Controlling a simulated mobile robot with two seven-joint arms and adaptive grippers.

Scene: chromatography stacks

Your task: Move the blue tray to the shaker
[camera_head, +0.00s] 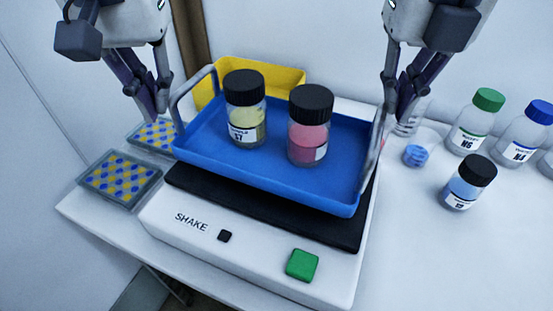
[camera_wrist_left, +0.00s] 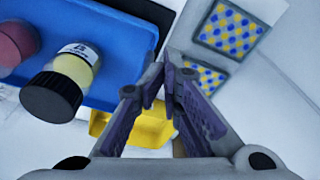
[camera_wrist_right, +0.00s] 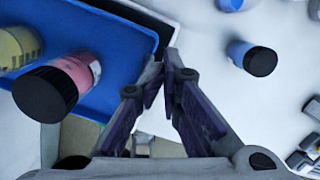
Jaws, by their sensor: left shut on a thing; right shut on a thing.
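The blue tray (camera_head: 260,186) is over the black platform (camera_head: 290,222) of the white shaker (camera_head: 160,218), roughly level. I cannot tell whether it touches the platform. It carries a yellow-filled bottle (camera_head: 246,110) and a pink-filled bottle (camera_head: 309,130), both upright with black caps. My left gripper (camera_head: 158,110) is shut on the tray's left handle (camera_head: 182,98). My right gripper (camera_head: 396,113) is shut on its right handle (camera_head: 376,140). Both wrist views show the fingertips close together, left (camera_wrist_left: 166,72) and right (camera_wrist_right: 166,70), with the handles hard to make out.
A yellow bin (camera_head: 285,78) stands behind the tray. Two patterned vial racks (camera_head: 118,178) lie to the left. On the right are a green-capped bottle (camera_head: 475,120), a blue-capped bottle (camera_head: 527,132), a black-capped blue bottle (camera_head: 468,182) and a small blue item (camera_head: 416,156). A green button (camera_head: 302,265) is on the shaker front.

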